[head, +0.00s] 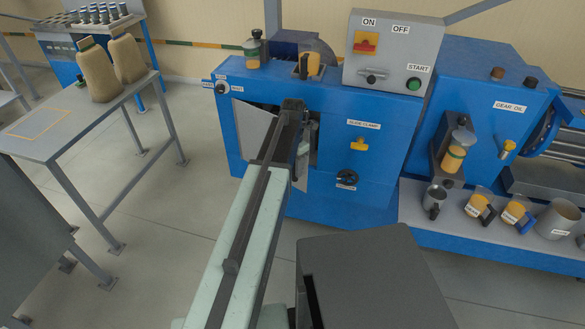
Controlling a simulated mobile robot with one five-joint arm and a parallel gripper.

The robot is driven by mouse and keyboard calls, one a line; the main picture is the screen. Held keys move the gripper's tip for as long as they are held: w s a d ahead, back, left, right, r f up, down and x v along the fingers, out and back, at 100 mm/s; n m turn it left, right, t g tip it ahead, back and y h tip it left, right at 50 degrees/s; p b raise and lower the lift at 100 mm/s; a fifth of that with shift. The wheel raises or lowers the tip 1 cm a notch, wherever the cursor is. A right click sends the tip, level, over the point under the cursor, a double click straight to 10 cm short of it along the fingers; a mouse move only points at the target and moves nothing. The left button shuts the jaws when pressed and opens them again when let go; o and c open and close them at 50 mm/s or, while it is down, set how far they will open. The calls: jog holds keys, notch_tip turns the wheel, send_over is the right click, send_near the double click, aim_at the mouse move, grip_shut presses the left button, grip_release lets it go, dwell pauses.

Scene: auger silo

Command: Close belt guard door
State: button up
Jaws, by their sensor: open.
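The belt guard door appears to be the light grey panel (252,128) on the front of the blue machine (225,125). It sits in a dark opening and looks tilted or swung out of line with the blue front. My arm crosses in front of the opening and hides much of the door and its right side. My gripper (303,148) is at the far end of the arm, in front of the opening's right part. It is open and seems empty, but its fingers are mostly hidden. Contact with the door cannot be told.
A control box (393,55) with switches stands on the machine. A yellow slide clamp knob (359,145) and a black knob (347,177) stick out right of the opening. A table (75,140) with two sacks is at left. A low shelf (425,220) holds cups at right.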

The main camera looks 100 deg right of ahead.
notch_tip(320, 180, up, 7)
jog(key=p, duration=0.6)
jog(key=shift+r+p, duration=0.2)
jog(key=shift+p, duration=0.1)
jog(key=shift+f, duration=0.1)
